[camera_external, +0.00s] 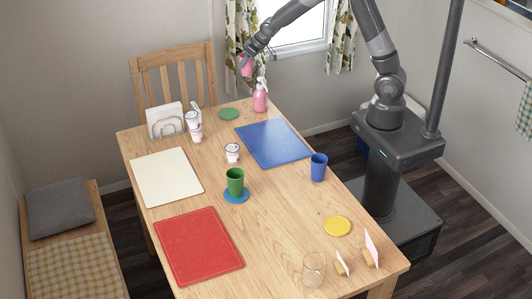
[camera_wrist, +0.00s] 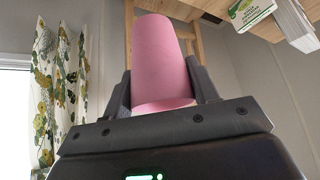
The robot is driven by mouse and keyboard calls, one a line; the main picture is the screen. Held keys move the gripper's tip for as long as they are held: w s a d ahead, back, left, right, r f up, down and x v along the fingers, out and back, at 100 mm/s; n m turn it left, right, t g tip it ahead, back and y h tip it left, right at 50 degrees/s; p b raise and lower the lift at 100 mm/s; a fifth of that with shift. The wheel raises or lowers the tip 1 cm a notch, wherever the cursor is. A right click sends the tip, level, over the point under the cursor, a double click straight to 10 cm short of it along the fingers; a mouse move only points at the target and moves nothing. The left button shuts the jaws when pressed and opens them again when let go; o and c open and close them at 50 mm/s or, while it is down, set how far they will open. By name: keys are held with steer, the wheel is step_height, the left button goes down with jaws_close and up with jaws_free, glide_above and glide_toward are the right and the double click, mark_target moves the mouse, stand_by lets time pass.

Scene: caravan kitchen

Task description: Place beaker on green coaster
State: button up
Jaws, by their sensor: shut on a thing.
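My gripper (camera_external: 244,57) is raised above the far end of the table and is shut on a pink beaker (camera_external: 246,67). In the wrist view the pink beaker (camera_wrist: 162,60) stands between the two dark fingers (camera_wrist: 160,95). The green coaster (camera_external: 229,114) lies flat on the table's far end, bare, below and a little left of the held beaker in the external view. A green beaker (camera_external: 235,181) stands on a blue coaster (camera_external: 236,196) near the table's middle. A blue beaker (camera_external: 319,167) stands at the right edge.
A pink pump bottle (camera_external: 260,97) stands close right of the green coaster. A blue mat (camera_external: 272,143) lies nearer. A yellow coaster (camera_external: 337,226) and a glass (camera_external: 314,269) are at the near end.

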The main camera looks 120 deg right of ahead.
mark_target(245, 64)
step_height(245, 64, down, 2)
steer(key=shift+f, duration=0.2)
steer(key=shift+w+a+f, duration=0.15)
steer(key=shift+w+f, duration=0.2)
steer(key=shift+f, duration=0.2)
steer(key=shift+w+a+f, duration=0.7)
steer(key=shift+w+f, duration=1)
steer(key=shift+f, duration=0.05)
steer(key=shift+w+a+f, duration=0.75)
steer(key=shift+w+f, duration=0.9)
steer(key=shift+f, duration=0.1)
steer(key=shift+w+a+f, duration=0.7)
steer(key=shift+w+f, duration=1)
steer(key=shift+f, duration=0.05)
steer(key=shift+f, duration=0.1)
steer(key=o, duration=1)
